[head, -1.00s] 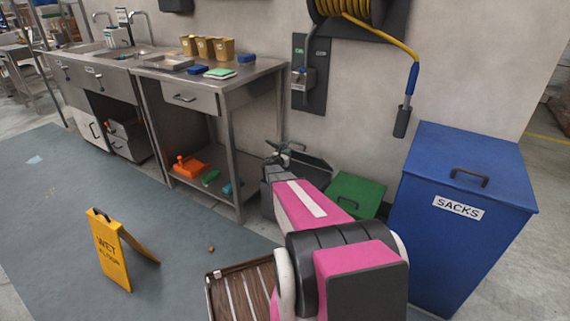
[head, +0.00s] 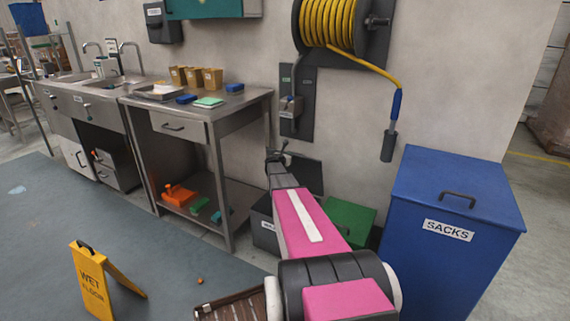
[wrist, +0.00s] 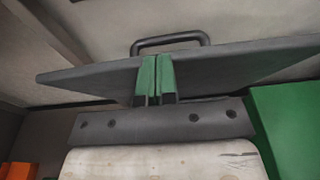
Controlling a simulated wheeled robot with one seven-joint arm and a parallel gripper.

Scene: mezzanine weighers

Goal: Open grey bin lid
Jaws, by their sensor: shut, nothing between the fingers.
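The grey bin (head: 263,232) stands on the floor by the wall, partly hidden behind my arm. Its dark grey lid (head: 308,174) is raised, standing steeply up near the wall. In the wrist view the lid (wrist: 90,75) is a broad slanted panel across the upper middle, with its dark bar handle (wrist: 170,39) above it. My gripper (head: 279,157) is beside the lid in the head view. In the wrist view its green fingers (wrist: 155,78) are shut together, empty, and overlap the lid's face. I cannot tell whether they touch it.
A green bin (head: 348,222) stands just right, then a tall blue SACKS bin (head: 450,210). A steel table (head: 240,108) is at left. A yellow wet-floor sign (head: 92,283) and a brown slatted item (head: 232,305) are in front. A hose reel (head: 330,22) hangs above.

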